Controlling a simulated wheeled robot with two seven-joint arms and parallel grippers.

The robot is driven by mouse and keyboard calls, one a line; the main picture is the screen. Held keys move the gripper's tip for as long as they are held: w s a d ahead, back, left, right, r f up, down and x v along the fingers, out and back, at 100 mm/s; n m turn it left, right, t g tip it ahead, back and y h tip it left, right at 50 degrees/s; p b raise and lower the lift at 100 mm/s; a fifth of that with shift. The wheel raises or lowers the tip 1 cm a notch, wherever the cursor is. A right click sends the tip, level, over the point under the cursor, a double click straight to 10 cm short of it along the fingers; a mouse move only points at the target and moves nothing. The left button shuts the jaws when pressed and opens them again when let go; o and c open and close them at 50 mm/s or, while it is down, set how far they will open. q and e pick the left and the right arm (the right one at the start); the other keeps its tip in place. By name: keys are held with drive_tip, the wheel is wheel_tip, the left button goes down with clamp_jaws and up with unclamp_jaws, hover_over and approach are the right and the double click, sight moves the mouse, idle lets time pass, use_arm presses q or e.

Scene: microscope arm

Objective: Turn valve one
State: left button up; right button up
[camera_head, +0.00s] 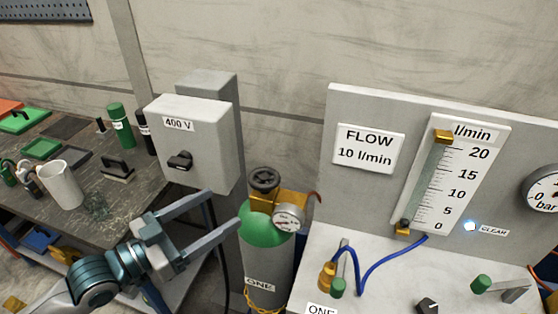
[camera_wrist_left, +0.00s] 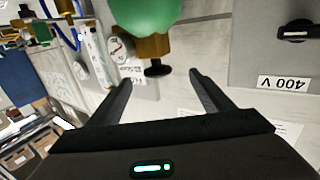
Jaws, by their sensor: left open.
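A green gas cylinder (camera_head: 262,222) labelled ONE stands between the grey 400 V box and the panel bench. A black handwheel (camera_head: 263,180) sits on its brass valve (camera_head: 265,199), beside a round gauge (camera_head: 289,218). In the wrist view, which is upside down, the black handwheel (camera_wrist_left: 158,70) shows between my fingertips in the picture. My left gripper (camera_head: 222,212) is open and empty, left of the cylinder and lower than the handwheel, apart from it. A smaller green-knobbed valve (camera_head: 338,288) stands on the bench behind a ONE label. My right gripper is not in view.
The 400 V box (camera_head: 190,140) with its black switch is close above my left gripper. A cluttered dark workbench (camera_head: 120,205) is at left. A flow scale (camera_head: 455,180) and blue hose (camera_head: 375,265) are at right.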

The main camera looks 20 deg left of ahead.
sight(279, 173)
use_arm(q)
drive_tip(key=shift+s+d+r+h, duration=0.15)
drive_tip(key=shift+r, duration=0.2)
drive_tip(key=shift+s+d+r+h, duration=0.1)
drive_tip(key=shift+r+h, duration=0.05)
drive_tip(key=shift+r, duration=0.2)
drive_tip(key=shift+w, duration=0.15)
drive_tip(key=p+x, duration=0.3)
drive_tip(key=x, duration=1.2)
drive_tip(key=shift+w+d, duration=0.2)
drive_tip(key=shift+w, duration=0.1)
drive_tip(key=shift+p+x, duration=0.35)
drive_tip(key=shift+x, duration=0.4)
drive_tip(key=c, duration=1.1)
drive_tip(key=shift+f, duration=0.1)
